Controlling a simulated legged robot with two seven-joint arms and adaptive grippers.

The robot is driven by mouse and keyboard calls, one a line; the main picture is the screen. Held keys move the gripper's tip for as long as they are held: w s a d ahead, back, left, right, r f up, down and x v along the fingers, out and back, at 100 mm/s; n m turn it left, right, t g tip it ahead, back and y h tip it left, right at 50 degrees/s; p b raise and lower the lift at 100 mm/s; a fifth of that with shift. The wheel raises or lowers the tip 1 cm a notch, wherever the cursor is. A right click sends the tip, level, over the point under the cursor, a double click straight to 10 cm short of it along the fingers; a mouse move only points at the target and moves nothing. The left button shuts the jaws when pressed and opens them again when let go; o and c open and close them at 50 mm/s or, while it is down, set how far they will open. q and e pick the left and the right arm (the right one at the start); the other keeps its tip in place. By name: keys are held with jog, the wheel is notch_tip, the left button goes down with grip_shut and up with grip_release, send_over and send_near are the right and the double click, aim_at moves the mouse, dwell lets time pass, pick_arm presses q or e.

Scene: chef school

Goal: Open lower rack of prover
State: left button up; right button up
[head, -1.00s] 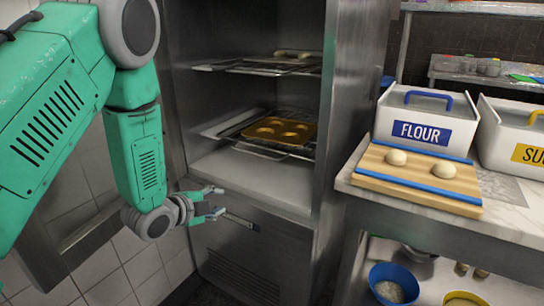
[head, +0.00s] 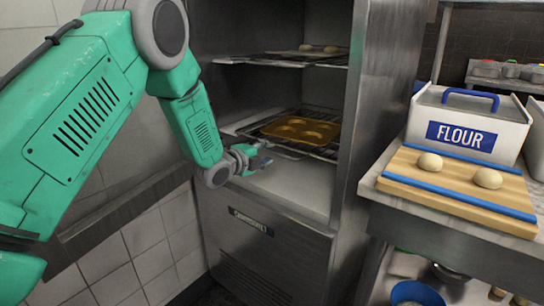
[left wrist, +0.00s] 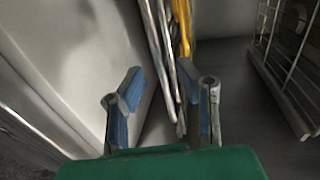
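The prover (head: 350,120) is an open steel cabinet with two racks inside. The lower rack (head: 258,140) is a wire shelf inside it, bearing a golden muffin tin (head: 303,130). My left gripper (head: 259,160) is at the cabinet opening, by the front left of the lower rack. In the left wrist view its blue fingertips (left wrist: 162,90) are apart with nothing clasped. The lower rack's rods (left wrist: 160,45) show just beyond the fingertips, with a yellow edge of the tin (left wrist: 183,25) beside them. Contact is not visible. My right gripper is out of view.
The upper rack (head: 280,60) holds pale dough. To the right, a counter (head: 385,190) bears a wooden board (head: 455,190) with two dough balls and a flour bin (head: 470,125). The prover's right side wall bounds the opening.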

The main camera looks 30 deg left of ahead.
pick_arm(q)
jog(key=shift+x, duration=1.25)
grip_shut()
